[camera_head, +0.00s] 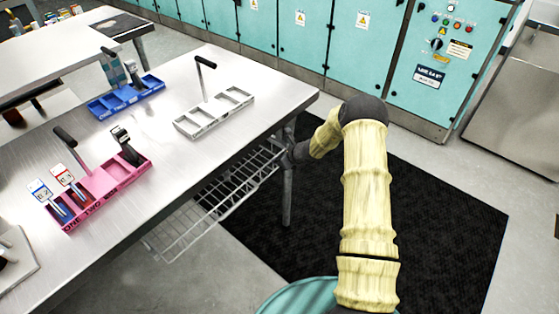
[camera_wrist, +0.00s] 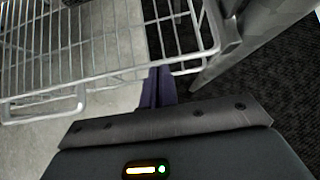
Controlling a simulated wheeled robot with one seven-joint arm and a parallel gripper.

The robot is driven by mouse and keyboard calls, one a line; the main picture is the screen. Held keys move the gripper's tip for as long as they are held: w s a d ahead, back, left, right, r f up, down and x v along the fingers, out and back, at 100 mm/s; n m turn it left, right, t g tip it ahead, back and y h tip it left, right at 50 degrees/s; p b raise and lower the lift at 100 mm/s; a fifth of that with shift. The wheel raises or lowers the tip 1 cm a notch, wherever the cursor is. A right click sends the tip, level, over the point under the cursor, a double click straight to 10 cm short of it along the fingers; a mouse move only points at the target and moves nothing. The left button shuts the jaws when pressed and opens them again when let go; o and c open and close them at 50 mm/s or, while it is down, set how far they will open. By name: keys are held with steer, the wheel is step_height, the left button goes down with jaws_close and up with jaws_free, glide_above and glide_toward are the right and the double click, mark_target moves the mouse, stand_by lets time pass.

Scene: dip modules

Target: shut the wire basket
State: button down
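The wire basket (camera_head: 212,207) is a grey wire drawer that sticks out from under the front edge of the metal table (camera_head: 225,75), so it stands open. In the wrist view its wire grid and rim (camera_wrist: 105,75) fill the upper left. My gripper (camera_wrist: 157,72) shows there as two dark purple fingers side by side, shut, with their tips at the basket's wires near its right end. I cannot tell whether they touch a wire. In the head view my gripper is hidden behind my arm and the table corner.
On the table stand a pink tray (camera_head: 105,180), a blue tray (camera_head: 127,98) and a white tray (camera_head: 215,110), each with an upright handle. A table leg (camera_head: 288,190) stands close to the basket's right end. A black mat (camera_head: 440,215) covers the floor at right.

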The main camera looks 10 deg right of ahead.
steer(key=s+d+f+b+v, duration=0.1)
steer(key=f+v, duration=0.1)
steer(key=v, duration=1)
steer(key=shift+s+d+r, duration=0.25)
steer(key=shift+s+r, duration=0.05)
steer(key=shift+s, duration=0.2)
steer(key=shift+w, duration=0.1)
